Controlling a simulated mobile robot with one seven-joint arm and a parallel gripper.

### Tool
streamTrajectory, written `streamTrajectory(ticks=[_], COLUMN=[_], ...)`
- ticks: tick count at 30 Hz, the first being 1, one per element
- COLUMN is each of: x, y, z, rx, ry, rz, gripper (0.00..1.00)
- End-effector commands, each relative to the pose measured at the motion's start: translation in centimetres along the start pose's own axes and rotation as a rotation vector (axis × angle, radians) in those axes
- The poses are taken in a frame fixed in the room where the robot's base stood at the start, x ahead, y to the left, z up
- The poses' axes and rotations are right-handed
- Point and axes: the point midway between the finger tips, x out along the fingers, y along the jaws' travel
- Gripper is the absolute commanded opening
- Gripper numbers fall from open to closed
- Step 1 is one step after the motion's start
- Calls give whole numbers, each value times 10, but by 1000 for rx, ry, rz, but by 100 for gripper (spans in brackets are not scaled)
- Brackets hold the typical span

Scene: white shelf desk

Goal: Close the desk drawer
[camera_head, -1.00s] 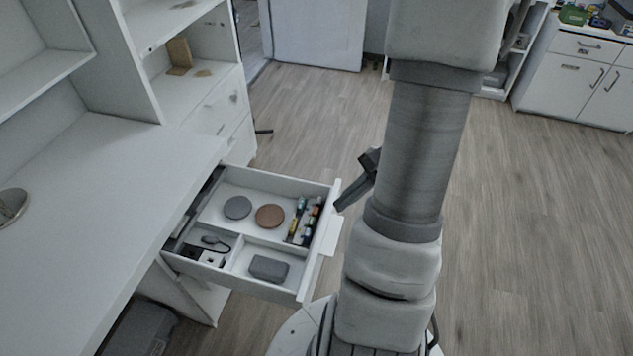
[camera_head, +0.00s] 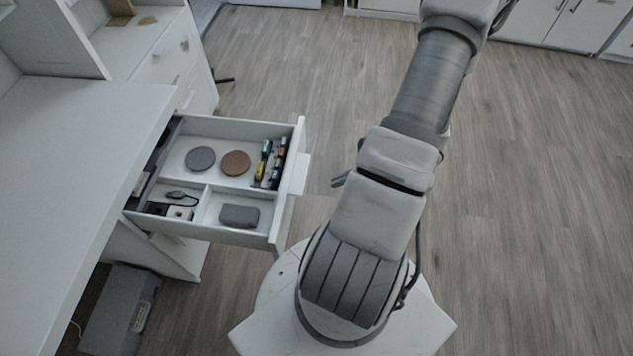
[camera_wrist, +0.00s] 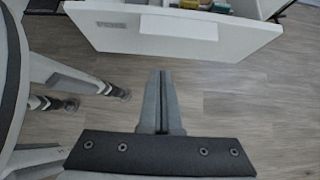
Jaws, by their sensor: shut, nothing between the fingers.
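The white desk drawer (camera_head: 285,190) is pulled out from the desk (camera_head: 85,170), with its front panel to the right. In the head view its compartments hold round discs, batteries, a grey box and small devices. My gripper (camera_head: 341,180) shows only in part, just right of the drawer front, mostly hidden behind my arm. In the wrist view my gripper (camera_wrist: 161,75) is shut and empty, pointing at the drawer front (camera_wrist: 180,40). A gap of floor shows between the fingertips and the front panel, so they appear apart.
Wooden floor (camera_head: 530,190) is open to the right of my arm. A grey box (camera_head: 118,305) stands on the floor under the desk. A white drawer cabinet (camera_head: 170,70) stands beyond the desk, and more white cabinets line the back.

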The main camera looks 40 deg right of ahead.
Motion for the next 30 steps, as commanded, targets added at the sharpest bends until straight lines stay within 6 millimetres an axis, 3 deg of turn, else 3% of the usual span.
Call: streamTrajectory(ticks=[4, 10, 30], x=[34, 51, 60], y=[1, 0, -2], z=[-1, 21, 31], rx=[0, -3, -3], ry=[-2, 0, 0], rz=[4, 2, 1], gripper=[0, 0, 0])
